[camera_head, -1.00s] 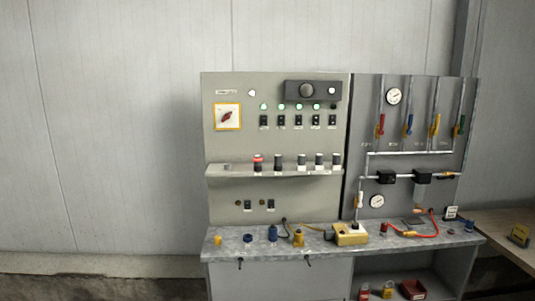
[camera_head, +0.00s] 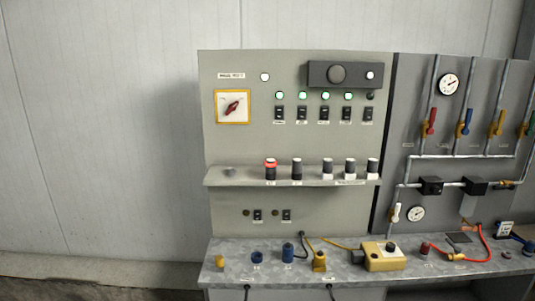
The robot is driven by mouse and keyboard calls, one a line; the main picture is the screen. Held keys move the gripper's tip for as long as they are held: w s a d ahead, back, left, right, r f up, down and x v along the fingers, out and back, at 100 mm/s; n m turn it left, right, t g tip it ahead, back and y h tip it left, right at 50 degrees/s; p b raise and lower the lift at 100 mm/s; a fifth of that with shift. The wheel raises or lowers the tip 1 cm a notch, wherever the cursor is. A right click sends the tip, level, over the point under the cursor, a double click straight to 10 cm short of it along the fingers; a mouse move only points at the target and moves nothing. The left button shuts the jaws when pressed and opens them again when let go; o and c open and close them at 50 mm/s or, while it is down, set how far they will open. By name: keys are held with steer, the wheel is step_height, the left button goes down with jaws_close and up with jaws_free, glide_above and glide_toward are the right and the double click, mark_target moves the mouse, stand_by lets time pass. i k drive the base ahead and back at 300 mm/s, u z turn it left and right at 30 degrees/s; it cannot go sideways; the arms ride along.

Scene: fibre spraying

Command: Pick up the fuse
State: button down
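No object in view is clearly marked as the fuse, and labels are too small to read. Several dark upright cylinders stand on the narrow shelf (camera_head: 215,181) of the grey control panel. A low grey round piece (camera_head: 231,171) sits at the shelf's left end. My gripper is not in view.
The grey bench (camera_head: 230,270) below bears a blue cylinder (camera_head: 288,252), a yellow fitting (camera_head: 319,262), a yellow box (camera_head: 384,258) and a red hose (camera_head: 487,246). Pipes and coloured valves cover the right panel. The wall and space at left are clear.

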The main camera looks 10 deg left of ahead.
mark_target(270, 164)
steer(key=u, duration=0.3)
steer(key=i, duration=0.85)
steer(key=u, duration=0.45)
